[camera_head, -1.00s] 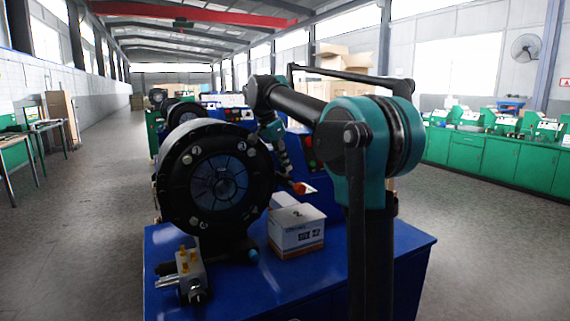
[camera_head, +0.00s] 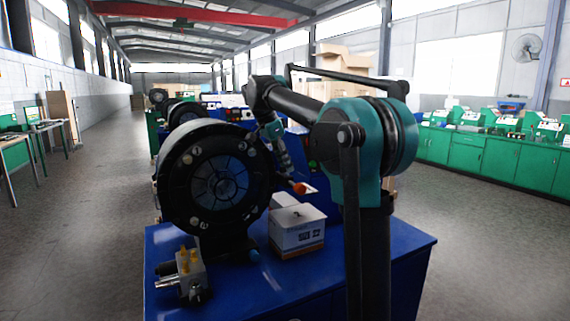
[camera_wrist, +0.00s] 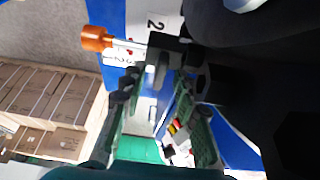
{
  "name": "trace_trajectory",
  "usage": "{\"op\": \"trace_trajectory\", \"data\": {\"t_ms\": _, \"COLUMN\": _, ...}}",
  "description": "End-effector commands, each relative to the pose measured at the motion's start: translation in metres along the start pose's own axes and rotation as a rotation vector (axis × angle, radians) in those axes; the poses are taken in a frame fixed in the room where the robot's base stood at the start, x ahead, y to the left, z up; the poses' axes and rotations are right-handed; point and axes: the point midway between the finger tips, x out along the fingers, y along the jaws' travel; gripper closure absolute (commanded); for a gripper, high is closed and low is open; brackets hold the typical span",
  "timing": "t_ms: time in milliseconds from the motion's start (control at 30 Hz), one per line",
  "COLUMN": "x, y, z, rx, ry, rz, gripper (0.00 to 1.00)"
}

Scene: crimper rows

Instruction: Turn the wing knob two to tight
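An orange-tipped part on a pale metal shaft (camera_wrist: 97,38) shows at the upper left of the wrist view. It also shows as a small orange piece (camera_head: 299,188) beside a white plate, just above the white box, in the head view. I cannot tell for sure whether it is wing knob two. A white surface marked "2" (camera_wrist: 158,22) lies beside it in the wrist view. My gripper (camera_wrist: 160,140) has its two greenish fingers spread apart, with nothing held between them. The orange part is outside the fingers.
A round black crimper head (camera_head: 218,185) stands left of my arm on a blue bench (camera_head: 270,285). A white box (camera_head: 297,235) and a metal valve with brass fittings (camera_head: 188,272) sit on the bench. Stacked cartons (camera_wrist: 45,105) show in the wrist view.

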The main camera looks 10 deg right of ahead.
Motion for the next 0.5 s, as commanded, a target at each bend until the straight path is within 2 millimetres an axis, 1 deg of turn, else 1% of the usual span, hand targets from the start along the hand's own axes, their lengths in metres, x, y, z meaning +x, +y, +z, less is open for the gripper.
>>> {"op": "trace_trajectory", "data": {"t_ms": 267, "x": -0.002, "y": 0.000, "z": 0.000, "rx": -0.001, "ry": 0.000, "rz": 0.000, "gripper": 0.69}}
{"op": "trace_trajectory", "data": {"t_ms": 367, "x": -0.009, "y": 0.000, "z": 0.000, "rx": -0.001, "ry": 0.000, "rz": 0.000, "gripper": 0.69}}
{"op": "trace_trajectory", "data": {"t_ms": 467, "x": -0.024, "y": 0.000, "z": 0.000, "rx": -0.003, "ry": 0.000, "rz": -0.001, "gripper": 0.69}}
{"op": "trace_trajectory", "data": {"t_ms": 500, "x": -0.032, "y": 0.000, "z": 0.000, "rx": -0.003, "ry": 0.000, "rz": -0.001, "gripper": 0.69}}
